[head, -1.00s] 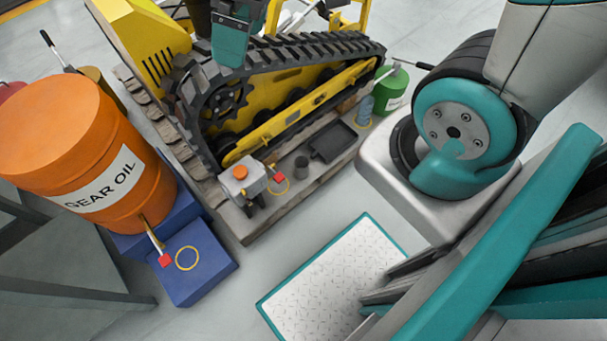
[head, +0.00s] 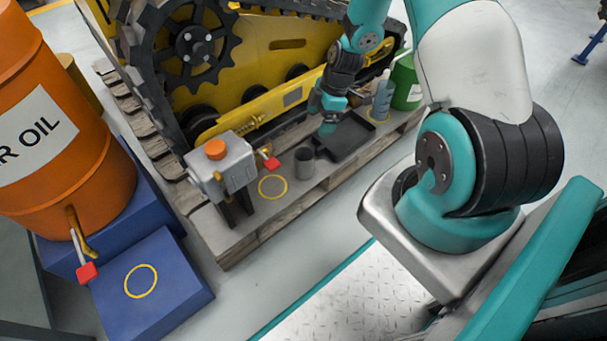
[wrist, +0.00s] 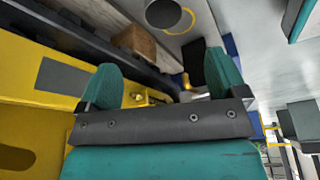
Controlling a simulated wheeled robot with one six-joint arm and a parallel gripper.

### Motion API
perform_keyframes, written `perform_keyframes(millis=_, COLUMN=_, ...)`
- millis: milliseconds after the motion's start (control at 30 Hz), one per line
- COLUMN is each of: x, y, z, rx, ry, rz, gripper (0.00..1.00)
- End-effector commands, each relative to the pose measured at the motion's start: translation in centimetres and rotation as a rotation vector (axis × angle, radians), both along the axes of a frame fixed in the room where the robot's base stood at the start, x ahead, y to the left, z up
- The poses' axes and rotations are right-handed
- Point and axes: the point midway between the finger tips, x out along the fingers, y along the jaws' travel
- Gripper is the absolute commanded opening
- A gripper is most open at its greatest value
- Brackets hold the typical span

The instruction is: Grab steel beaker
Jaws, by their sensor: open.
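The steel beaker (head: 304,163) is a small dark grey cylinder standing upright on the wooden pallet, just right of a yellow ring (head: 272,187). In the wrist view a round grey cup that looks like the beaker (wrist: 163,13) shows at the top edge, partly cut off, beside a yellow ring. My gripper (head: 330,122) hangs above the pallet, behind and to the right of the beaker, near the black tray (head: 345,140). In the wrist view its two teal fingers (wrist: 162,62) stand apart with nothing held between them.
A grey dispenser (head: 222,165) with an orange cap and red-tipped tap stands left of the beaker. The yellow tracked machine (head: 285,65) rises behind. A grey-blue bottle (head: 382,97) and green can (head: 405,80) stand right. The orange drum (head: 60,130) is far left.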

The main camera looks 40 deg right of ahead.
Motion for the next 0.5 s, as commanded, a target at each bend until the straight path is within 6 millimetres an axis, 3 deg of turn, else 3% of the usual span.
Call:
perform_keyframes(millis=300, x=0.6, y=1.8, z=-7.0, rx=0.001, ry=0.002, rz=0.005, gripper=0.91)
perform_keyframes(millis=500, x=1.1, y=2.9, z=-10.5, rx=0.001, ry=0.002, rz=0.005, gripper=0.91)
